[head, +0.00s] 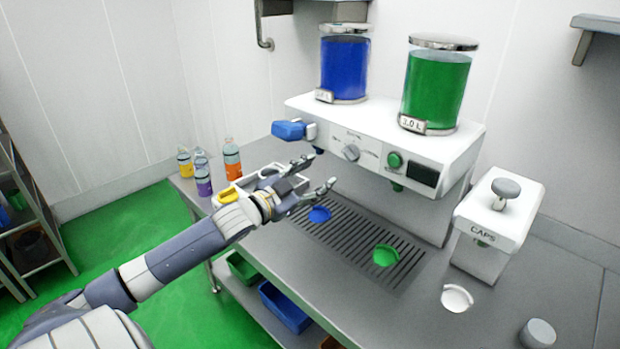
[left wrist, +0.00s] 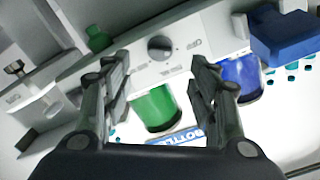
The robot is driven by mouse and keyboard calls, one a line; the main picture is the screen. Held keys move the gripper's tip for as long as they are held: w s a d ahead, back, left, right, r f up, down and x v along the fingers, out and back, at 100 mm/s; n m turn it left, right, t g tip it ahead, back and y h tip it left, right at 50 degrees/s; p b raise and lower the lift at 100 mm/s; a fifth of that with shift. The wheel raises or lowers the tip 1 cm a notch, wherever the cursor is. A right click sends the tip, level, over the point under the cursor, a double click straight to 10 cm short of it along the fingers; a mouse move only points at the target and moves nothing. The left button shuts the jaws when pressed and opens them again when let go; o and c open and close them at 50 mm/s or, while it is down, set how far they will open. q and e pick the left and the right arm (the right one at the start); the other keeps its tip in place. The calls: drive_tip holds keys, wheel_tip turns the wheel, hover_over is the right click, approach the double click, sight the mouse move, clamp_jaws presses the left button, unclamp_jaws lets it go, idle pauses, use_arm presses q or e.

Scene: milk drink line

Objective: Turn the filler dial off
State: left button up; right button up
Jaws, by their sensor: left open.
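The filler dial (head: 351,153) is a round grey knob on the front of the white filler machine (head: 450,165). It also shows in the left wrist view (left wrist: 160,48), beyond and between my fingers. My left gripper (head: 321,171) is open and empty, a little in front of the machine's panel, lower left of the dial in the head view. In the left wrist view its two fingers (left wrist: 160,82) stand wide apart, and they appear clear of the dial. Small print surrounds the dial, too blurred to read fully. My right gripper is not in view.
A blue lever (head: 289,130) sticks out at the machine's left, and a green button (head: 394,160) sits right of the dial. Blue (head: 344,68) and green (head: 436,88) tanks stand on top. A slotted drip tray (head: 345,238) lies below. A caps dispenser (head: 497,220) stands right.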

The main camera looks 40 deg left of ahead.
use_arm(q)
drive_tip(key=shift+s, duration=0.65)
